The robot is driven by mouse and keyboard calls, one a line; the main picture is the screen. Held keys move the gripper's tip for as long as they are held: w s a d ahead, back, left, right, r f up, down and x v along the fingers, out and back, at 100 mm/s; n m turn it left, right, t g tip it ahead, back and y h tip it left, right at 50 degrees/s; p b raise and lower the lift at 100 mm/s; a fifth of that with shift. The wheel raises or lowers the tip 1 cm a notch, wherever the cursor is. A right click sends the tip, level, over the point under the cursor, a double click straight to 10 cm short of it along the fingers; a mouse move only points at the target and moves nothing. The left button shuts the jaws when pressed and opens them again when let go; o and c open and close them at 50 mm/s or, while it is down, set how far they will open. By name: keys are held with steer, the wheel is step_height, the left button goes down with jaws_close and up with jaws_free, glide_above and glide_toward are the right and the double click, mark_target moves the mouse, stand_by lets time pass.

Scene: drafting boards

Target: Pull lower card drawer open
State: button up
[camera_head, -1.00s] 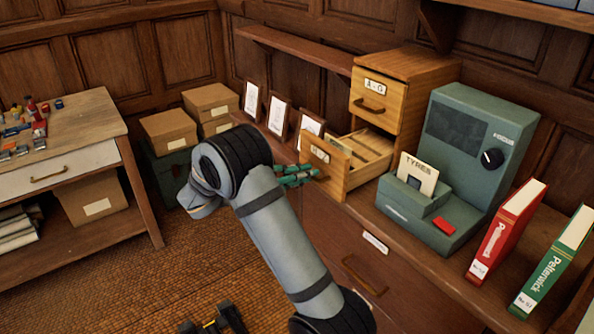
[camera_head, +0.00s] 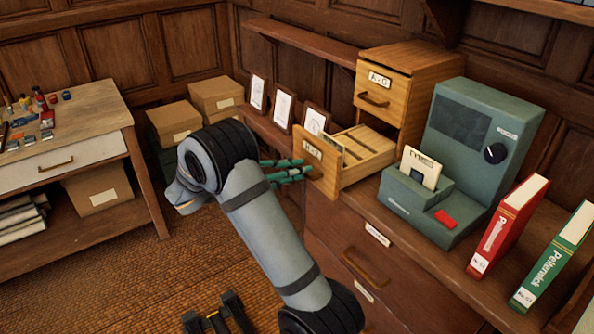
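The small wooden card cabinet (camera_head: 412,62) stands on the counter, its upper drawer (camera_head: 382,97), labelled A-G, shut. The lower card drawer (camera_head: 322,166) is pulled well out to the left, with card dividers inside. My gripper (camera_head: 306,171) is at the left side of its labelled front, with its green fingers reaching to where the handle would be. That handle is hidden or too small to make out. I cannot tell whether the fingers are shut on it or only touch the front.
A grey-green machine (camera_head: 470,150) with a card in its slot stands close right of the open drawer. Red (camera_head: 508,226) and green (camera_head: 550,257) books stand farther right. Open floor (camera_head: 190,270) lies left of the counter.

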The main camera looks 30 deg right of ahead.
steer(key=shift+o, duration=1.3)
steer(key=v, duration=1.2)
steer(key=shift+d, duration=0.1)
steer(key=x, duration=1.2)
steer(key=shift+d, duration=0.15)
